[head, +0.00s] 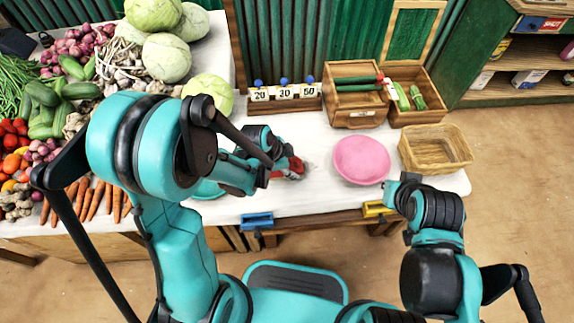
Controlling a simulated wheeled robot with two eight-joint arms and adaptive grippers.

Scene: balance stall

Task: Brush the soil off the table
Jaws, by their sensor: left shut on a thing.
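My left gripper (282,168) is low over the white table (318,200), left of the pink dish. It is shut on a red thing (295,166) that looks like the brush, mostly hidden by the gripper. The soil is hard to make out; the tabletop just right of the red thing looks slightly greyish. My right gripper (398,188) is by the front right edge of the table, and its fingers are too small and hidden to tell open from shut.
A pink dish (361,160) and a wicker basket (435,148) stand on the right. Wooden crates (356,117) with vegetables and price tags (285,93) are behind. Vegetables and cabbages (167,57) fill the left. A blue clip (257,220) and a yellow one (377,209) sit on the front edge.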

